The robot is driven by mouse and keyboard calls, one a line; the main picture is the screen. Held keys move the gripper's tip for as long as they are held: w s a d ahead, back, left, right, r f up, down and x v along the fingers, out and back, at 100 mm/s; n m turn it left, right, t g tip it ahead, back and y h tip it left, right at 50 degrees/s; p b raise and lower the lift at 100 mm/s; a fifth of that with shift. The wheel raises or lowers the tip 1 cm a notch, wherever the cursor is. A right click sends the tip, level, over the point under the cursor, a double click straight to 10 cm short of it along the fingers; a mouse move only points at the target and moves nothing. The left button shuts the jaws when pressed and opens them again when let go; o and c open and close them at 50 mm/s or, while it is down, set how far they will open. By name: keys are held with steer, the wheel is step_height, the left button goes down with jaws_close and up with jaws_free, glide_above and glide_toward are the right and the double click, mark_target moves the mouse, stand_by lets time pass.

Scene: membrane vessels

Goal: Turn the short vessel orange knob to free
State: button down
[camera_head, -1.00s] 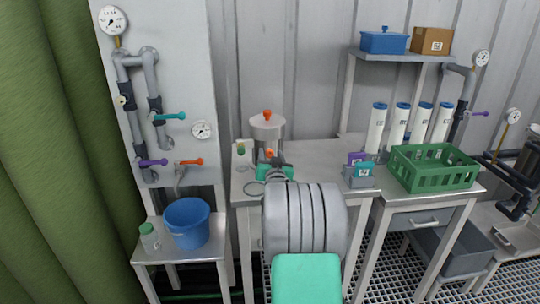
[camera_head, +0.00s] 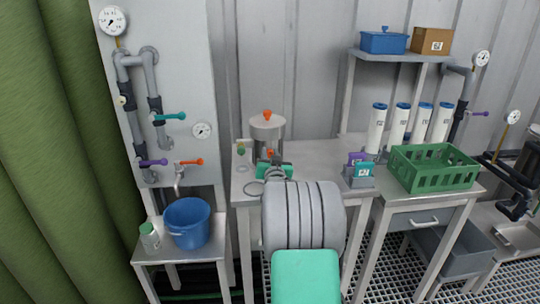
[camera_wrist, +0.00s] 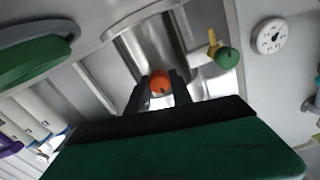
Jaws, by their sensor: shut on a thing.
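A small orange knob (camera_wrist: 160,82) sits between the two dark fingers of my gripper (camera_wrist: 160,90) in the wrist view, and the gripper is shut on it. In the head view the knob (camera_head: 270,153) shows just above my gripper's green body. The vessel under this knob is mostly hidden by my gripper and arm, so the knob's marked position cannot be read. Behind it in the head view stands a taller steel vessel (camera_head: 267,131) with its own orange knob (camera_head: 267,114) on top, which my gripper does not touch.
Purple and teal items (camera_head: 358,168) and a green crate (camera_head: 435,170) stand to the right. The bench between is partly clear.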

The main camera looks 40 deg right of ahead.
steer(key=shift+f+b, duration=0.15)
steer(key=shift+b, duration=0.3)
steer(key=shift+n+b, duration=0.4)
steer(key=n+b, duration=0.2)
steer(key=b, duration=0.2)
steer(key=shift+f+n, duration=0.15)
steer(key=shift+n, duration=0.25)
steer(key=n+b, duration=0.4)
steer(key=b, duration=0.2)
steer(key=shift+a+n, duration=0.1)
steer(key=shift+n, duration=0.2)
steer(key=n+b, duration=0.5)
steer(key=shift+w, duration=0.1)
steer(key=shift+r+n+b, duration=0.2)
steer(key=shift+n+b, duration=1.55)
steer(key=shift+n, duration=0.65)
steer(key=c, duration=1.1)
jaws_free()
